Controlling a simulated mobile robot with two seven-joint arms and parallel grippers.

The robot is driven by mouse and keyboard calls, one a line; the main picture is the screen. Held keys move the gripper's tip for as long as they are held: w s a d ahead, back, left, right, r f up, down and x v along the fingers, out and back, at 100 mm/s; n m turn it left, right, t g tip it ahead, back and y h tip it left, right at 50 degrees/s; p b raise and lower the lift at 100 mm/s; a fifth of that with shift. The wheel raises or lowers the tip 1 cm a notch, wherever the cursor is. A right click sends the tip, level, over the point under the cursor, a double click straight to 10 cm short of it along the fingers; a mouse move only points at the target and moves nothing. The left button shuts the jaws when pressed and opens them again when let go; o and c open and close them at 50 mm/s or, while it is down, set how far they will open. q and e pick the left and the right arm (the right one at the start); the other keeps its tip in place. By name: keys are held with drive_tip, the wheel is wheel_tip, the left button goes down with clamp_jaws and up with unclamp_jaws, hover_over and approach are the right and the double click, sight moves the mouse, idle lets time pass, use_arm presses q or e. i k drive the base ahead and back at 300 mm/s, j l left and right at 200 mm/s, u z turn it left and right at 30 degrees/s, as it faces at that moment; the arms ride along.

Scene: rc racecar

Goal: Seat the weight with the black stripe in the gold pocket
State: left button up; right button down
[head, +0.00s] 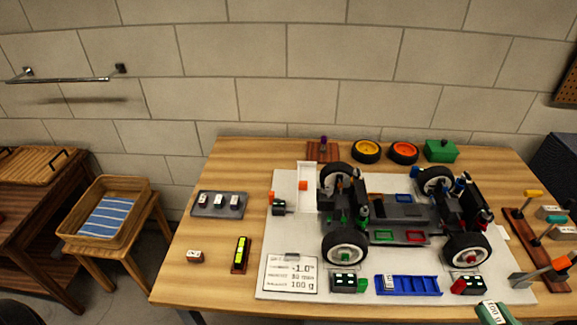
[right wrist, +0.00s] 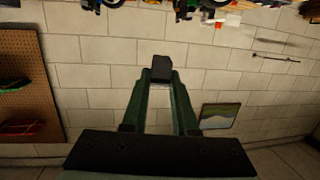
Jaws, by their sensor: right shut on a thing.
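My right gripper (head: 493,312) is at the bottom right of the head view, in front of the table's front edge. In the right wrist view its green fingers (right wrist: 160,84) are shut on a small block, a weight (right wrist: 161,66), whose visible side is dark. In the head view its top looks white with dark lettering; I cannot make out a black stripe. The car chassis (head: 398,212) stands on the white mat. It shows a blue-outlined pocket (head: 403,198), a green one (head: 384,237) and a red one (head: 415,237). I cannot make out a gold pocket.
Other weights lie on the grey tray (head: 211,210), in the blue tray (head: 420,286) and loose on the table (head: 195,257). A yellow level (head: 241,252) lies near them. A tool rack (head: 522,236) is at the right.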

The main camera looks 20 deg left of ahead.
sight(376, 197)
drive_tip(key=k+j, duration=0.4)
drive_tip(key=j, duration=0.15)
drive_tip(key=k+j, duration=0.1)
drive_tip(key=j, duration=0.25)
drive_tip(key=k+j, duration=0.15)
drive_tip(key=j, duration=1)
drive_tip(key=i+j, duration=0.1)
drive_tip(key=j, duration=0.2)
drive_tip(key=i+j, duration=0.15)
drive_tip(key=j, duration=0.15)
drive_tip(key=i+j, duration=0.1)
drive_tip(key=j, duration=0.2)
